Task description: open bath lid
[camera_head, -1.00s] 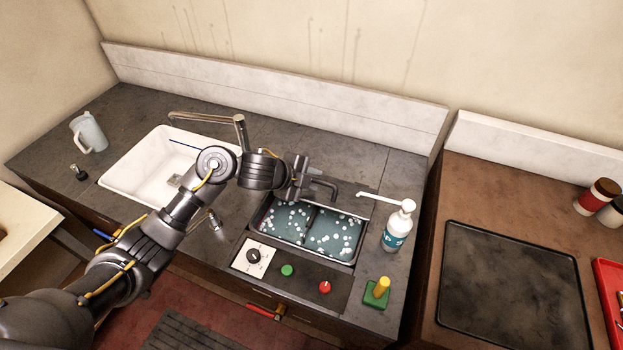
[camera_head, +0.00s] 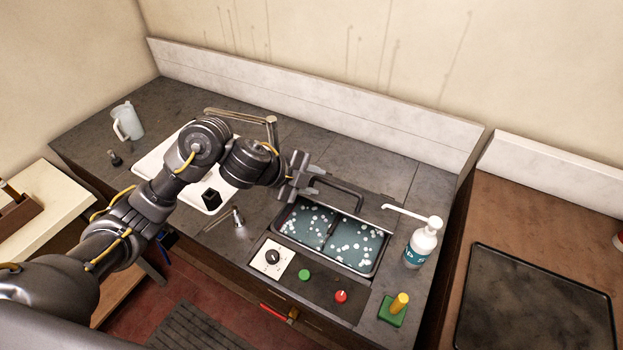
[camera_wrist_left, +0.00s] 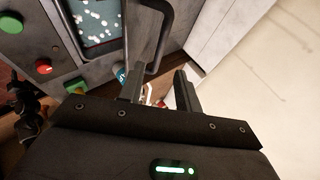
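The bath (camera_head: 331,238) is a rectangular basin in the counter, with teal liquid and white foam in two halves. The liquid shows uncovered. A dark bar handle (camera_head: 345,190) stands along its back edge. I take it for the lid's handle; the lid plate is hard to make out. The handle also shows in the wrist view (camera_wrist_left: 161,40). My left gripper (camera_head: 311,183) is at the left end of the handle. In the wrist view its fingers (camera_wrist_left: 160,88) are apart with nothing clearly between them, and the handle passes beside one finger. My right gripper is not identifiable.
A white pump bottle (camera_head: 421,243) stands right of the bath. In front are a dial (camera_head: 272,257), a green button (camera_head: 304,275), a red knob (camera_head: 341,296) and a green block with a yellow peg (camera_head: 393,310). A white sink (camera_head: 152,163) with a faucet lies left, partly behind my arm.

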